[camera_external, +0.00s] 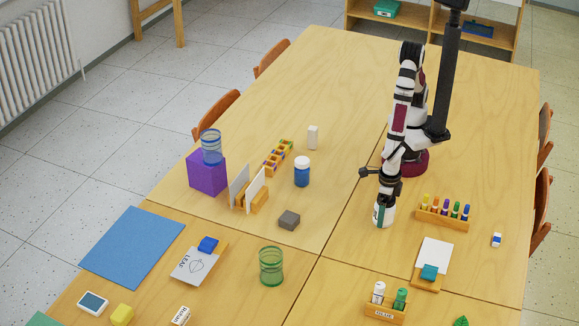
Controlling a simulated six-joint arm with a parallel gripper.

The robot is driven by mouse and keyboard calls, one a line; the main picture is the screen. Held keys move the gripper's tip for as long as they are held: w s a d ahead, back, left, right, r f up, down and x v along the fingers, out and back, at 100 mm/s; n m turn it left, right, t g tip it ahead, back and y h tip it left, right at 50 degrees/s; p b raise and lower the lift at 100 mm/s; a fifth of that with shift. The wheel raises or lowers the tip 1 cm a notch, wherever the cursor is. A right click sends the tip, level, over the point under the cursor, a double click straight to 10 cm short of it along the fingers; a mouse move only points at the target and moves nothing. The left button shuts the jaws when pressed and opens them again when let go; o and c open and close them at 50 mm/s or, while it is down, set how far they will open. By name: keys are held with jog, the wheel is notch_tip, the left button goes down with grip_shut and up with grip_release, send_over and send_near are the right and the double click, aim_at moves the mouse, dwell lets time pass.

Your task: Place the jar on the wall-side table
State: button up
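A white jar (383,215) with a dark green label stands upright, or nearly so, right below my gripper (387,193), on or just above the right-hand table. My gripper points down at the jar's top and covers its upper part. The fingers are too small and dark to tell whether they grip it. A second jar, blue with a white lid (302,172), stands upright on the left-hand table (340,110), on the radiator-wall side of the seam. I cannot tell which jar the task names.
Left of the blue jar are a crayon holder (279,157), upright cards (249,187), and a purple block (206,174) bearing a blue tumbler (211,147). A grey block (289,220) and green tumbler (271,266) stand nearer. A marker rack (443,212) is right of my gripper.

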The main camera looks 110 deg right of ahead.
notch_tip(320, 180, up, 12)
jog(key=shift+r, duration=0.15)
jog(key=s+d+r+m, duration=0.1)
jog(key=d+r+m, duration=0.5)
jog(key=d+m, duration=0.75)
jog(key=s+d+r+m+y, duration=0.1)
jog(key=s+d+m, duration=0.5)
jog(key=m, duration=1.3)
jog(key=shift+s+d+r+y, duration=0.15)
jog(key=shift+s+r+y, duration=0.3)
jog(key=shift+s, duration=0.7)
jog(key=shift+r, duration=0.1)
